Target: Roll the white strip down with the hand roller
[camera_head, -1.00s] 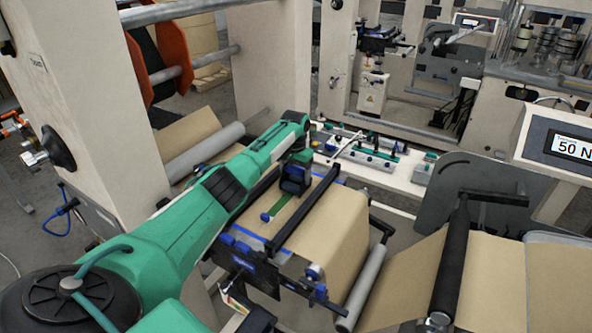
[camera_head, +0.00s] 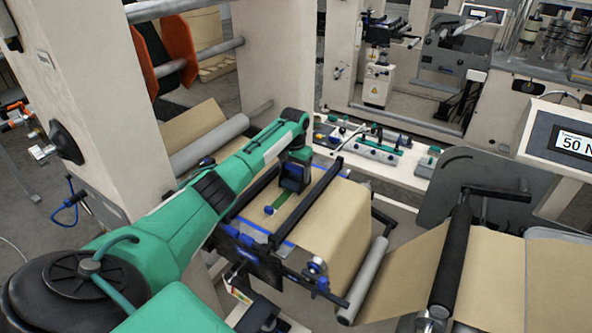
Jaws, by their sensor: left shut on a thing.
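My left gripper (camera_head: 292,183) reaches down from the green arm onto the splice table (camera_head: 255,228), between its two black crossbars. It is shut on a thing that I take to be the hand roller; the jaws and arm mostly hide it. A green bar with a blue end (camera_head: 270,210) shows just in front of the gripper, low over the table; whether it is part of the roller I cannot tell. The white strip cannot be made out; the arm and crossbars cover part of the table. My right gripper is not in view.
Brown kraft web (camera_head: 335,215) runs over the table's right side, past a grey roller (camera_head: 364,280) and a black roller (camera_head: 451,260). A black crossbar (camera_head: 308,203) stands close right of the gripper. A white bench (camera_head: 375,155) with tools lies behind.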

